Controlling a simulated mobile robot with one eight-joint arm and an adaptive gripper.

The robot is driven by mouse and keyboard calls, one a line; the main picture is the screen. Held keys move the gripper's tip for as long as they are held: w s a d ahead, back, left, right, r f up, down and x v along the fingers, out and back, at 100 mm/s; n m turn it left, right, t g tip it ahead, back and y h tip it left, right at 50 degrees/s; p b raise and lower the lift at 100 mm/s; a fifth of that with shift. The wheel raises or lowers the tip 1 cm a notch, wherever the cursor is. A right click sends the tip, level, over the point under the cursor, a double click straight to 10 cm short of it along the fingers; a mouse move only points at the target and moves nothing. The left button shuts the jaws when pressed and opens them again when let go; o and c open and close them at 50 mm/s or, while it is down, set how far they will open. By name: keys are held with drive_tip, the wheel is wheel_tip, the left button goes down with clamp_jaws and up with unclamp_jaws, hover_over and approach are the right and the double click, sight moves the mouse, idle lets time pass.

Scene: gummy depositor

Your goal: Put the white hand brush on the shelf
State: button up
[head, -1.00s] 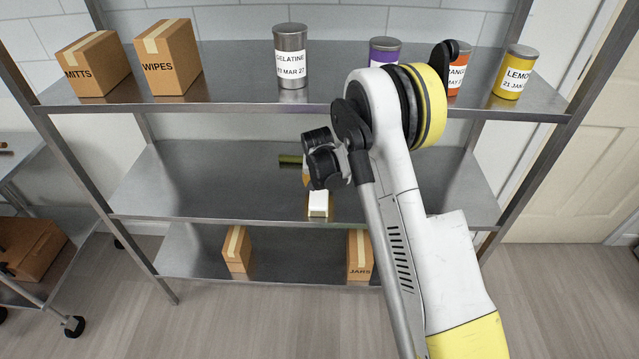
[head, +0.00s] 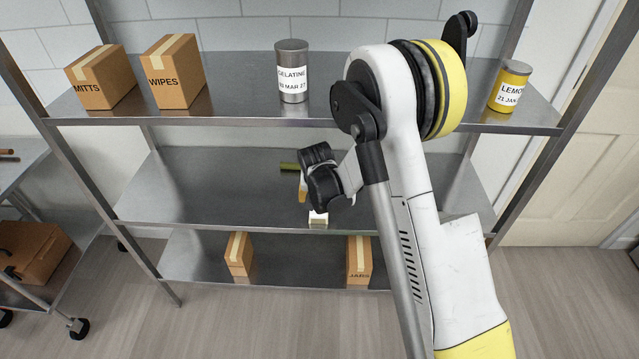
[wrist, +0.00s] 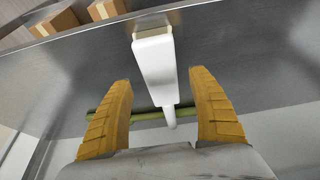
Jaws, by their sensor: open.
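The white hand brush (wrist: 155,68) lies on the middle shelf (head: 220,190) near its front edge, its head towards the front. In the head view only its white end (head: 318,217) shows below my gripper (head: 304,188); the rest is hidden. In the wrist view my gripper (wrist: 160,80) is open, with one yellow-orange finger on each side of the brush. The thin handle runs back between the fingers, with clear gaps on both sides. No finger grips it.
A green rod (head: 288,167) lies on the shelf behind the brush. The top shelf holds the MITTS box (head: 97,80), WIPES box (head: 173,75), a GELATINE tin (head: 292,75) and a LEMON tin (head: 511,88). Boxes stand on the bottom shelf. The middle shelf's left is clear.

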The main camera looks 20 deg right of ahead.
drive_tip(key=s, duration=0.1)
drive_tip(key=s+a, duration=0.1)
drive_tip(key=s, duration=0.3)
drive_tip(key=shift+s+a+p, duration=0.2)
drive_tip(key=shift+a+p, duration=0.2)
drive_tip(key=shift+s+r, duration=0.2)
drive_tip(key=shift+r, duration=0.1)
drive_tip(key=s+d+r+n+t, duration=0.1)
drive_tip(key=s+r, duration=0.3)
drive_tip(key=r, duration=0.6)
drive_tip(key=s+r+n, duration=0.1)
drive_tip(key=s+r, duration=0.4)
drive_tip(key=r, duration=0.4)
drive_tip(key=s+r+t, duration=0.1)
drive_tip(key=s+r, duration=0.2)
drive_tip(key=s, duration=0.4)
drive_tip(key=s+r+n+y, duration=0.1)
drive_tip(key=s+r, duration=0.3)
drive_tip(key=s, duration=0.4)
drive_tip(key=shift+d+r+n+t, duration=0.2)
drive_tip(key=shift+d+n+t, duration=0.1)
drive_tip(key=shift+d+t, duration=0.15)
